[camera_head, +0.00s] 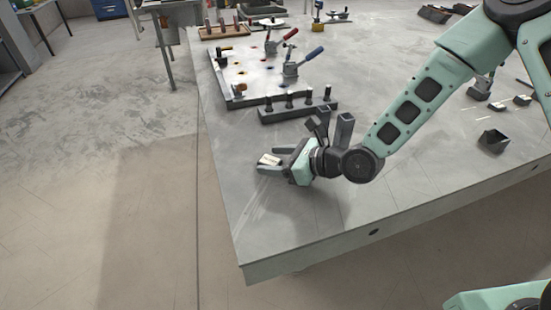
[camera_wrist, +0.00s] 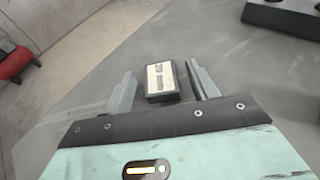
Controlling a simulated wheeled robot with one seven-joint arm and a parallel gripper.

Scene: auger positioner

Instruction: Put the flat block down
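The flat block (camera_head: 269,159), with a pale labelled top and dark sides, is at the left part of the grey table (camera_head: 330,215). In the wrist view the flat block (camera_wrist: 163,80) lies between the two fingers of my gripper (camera_wrist: 162,72), with a narrow gap on each side. My gripper (camera_head: 272,162) is open around the block, low over the table. The block appears to rest on the tabletop; its underside is hidden.
Behind my gripper is a dark bar with upright pegs (camera_head: 298,108). Beyond it is a light fixture plate with toggle clamps (camera_head: 262,75). A small dark open box (camera_head: 493,141) stands at the right. The table's front area is clear; its left edge is near.

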